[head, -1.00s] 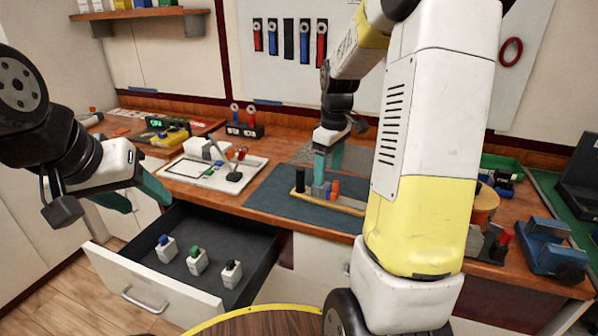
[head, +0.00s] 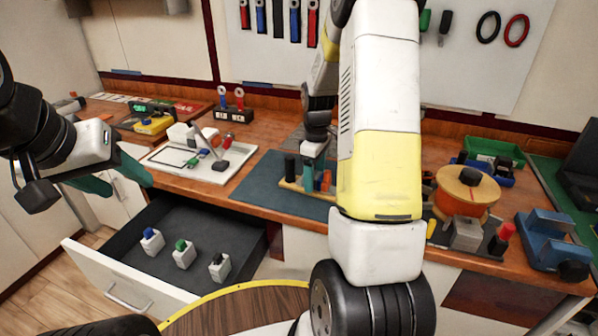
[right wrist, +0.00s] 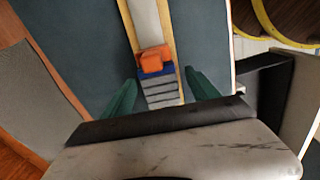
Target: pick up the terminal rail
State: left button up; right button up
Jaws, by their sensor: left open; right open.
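The terminal rail (head: 291,185) lies on a dark mat on the workbench, partly hidden behind my right arm. It is a pale strip with wooden edges and carries grey, blue and orange blocks; it also shows in the right wrist view (right wrist: 148,25). My right gripper (head: 313,168) is open over the rail, pointing down. In the right wrist view its teal fingers (right wrist: 161,92) stand either side of the rail's grey blocks, with no clear contact. My left gripper (head: 115,180) is open and empty, above and left of the drawer.
An open drawer (head: 240,243) holds three small blocks with blue, green and black tops. The mat (head: 262,182) has bare room left of the rail. A white tray (head: 163,172) lies further left; an orange spool (head: 465,195) and blue vise (head: 545,245) stand right.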

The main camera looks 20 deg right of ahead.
jog(key=shift+f, duration=0.45)
jog(key=shift+c, duration=0.2)
grip_shut()
jog(key=shift+r, duration=0.15)
jog(key=shift+r, duration=0.5)
jog(key=r, duration=0.1)
jog(key=s+r, duration=0.1)
jog(key=shift+a+r, duration=0.25)
jog(key=shift+r, duration=0.05)
jog(key=s+a, duration=0.3)
jog(key=s, duration=0.3)
jog(key=s+a+r, duration=0.1)
jog(key=s+a, duration=0.2)
jog(key=s, duration=0.4)
jog(key=shift+s+a, duration=0.15)
jog(key=shift+a, duration=0.2)
